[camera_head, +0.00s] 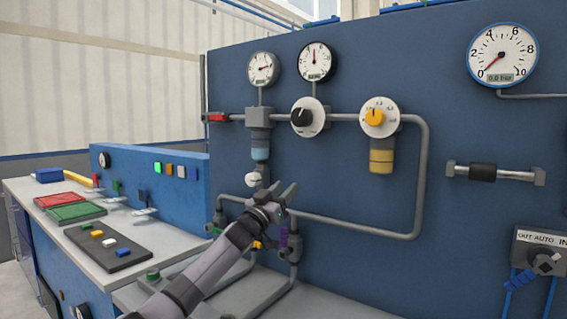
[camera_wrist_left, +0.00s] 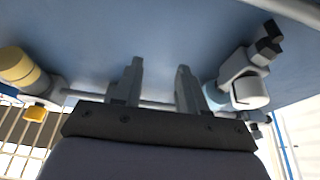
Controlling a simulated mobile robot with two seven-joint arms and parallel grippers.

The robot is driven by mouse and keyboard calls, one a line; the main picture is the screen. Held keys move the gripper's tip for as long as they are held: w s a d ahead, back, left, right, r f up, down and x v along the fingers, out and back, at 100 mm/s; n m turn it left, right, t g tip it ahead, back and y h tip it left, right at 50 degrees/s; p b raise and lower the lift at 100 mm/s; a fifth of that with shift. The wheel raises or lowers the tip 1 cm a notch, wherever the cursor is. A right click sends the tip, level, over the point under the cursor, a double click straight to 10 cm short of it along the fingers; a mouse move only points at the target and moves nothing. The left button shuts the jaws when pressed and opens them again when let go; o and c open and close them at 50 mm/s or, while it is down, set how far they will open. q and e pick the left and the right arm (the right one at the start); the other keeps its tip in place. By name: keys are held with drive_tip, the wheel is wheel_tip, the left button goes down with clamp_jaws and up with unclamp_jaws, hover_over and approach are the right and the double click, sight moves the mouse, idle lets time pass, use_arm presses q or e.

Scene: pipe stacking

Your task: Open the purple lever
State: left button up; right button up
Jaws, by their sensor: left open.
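The purple lever (camera_head: 284,238) is a small upright purple piece on a grey pipe fitting low on the blue panel (camera_head: 330,185). It is partly hidden behind my left arm and gripper. My left gripper (camera_head: 279,191) is open and empty, above the lever in the head view, with its fingers pointing up and toward the panel. In the left wrist view the two fingers (camera_wrist_left: 160,72) stand apart with nothing between them, and the purple lever cannot be made out there. My right gripper is not in view.
Grey pipes run along the panel, with a white-and-blue regulator (camera_head: 259,145), a yellow one (camera_head: 381,158) and dial gauges (camera_head: 315,62). A yellow-orange piece (camera_head: 258,245) sits close left of the lever. A bench (camera_head: 40,190) with trays stands at left. A switch box (camera_head: 540,245) is at right.

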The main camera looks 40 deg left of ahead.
use_arm(q)
wheel_tip(320, 180, up, 7)
drive_tip(key=p, duration=0.1)
idle(0.7)
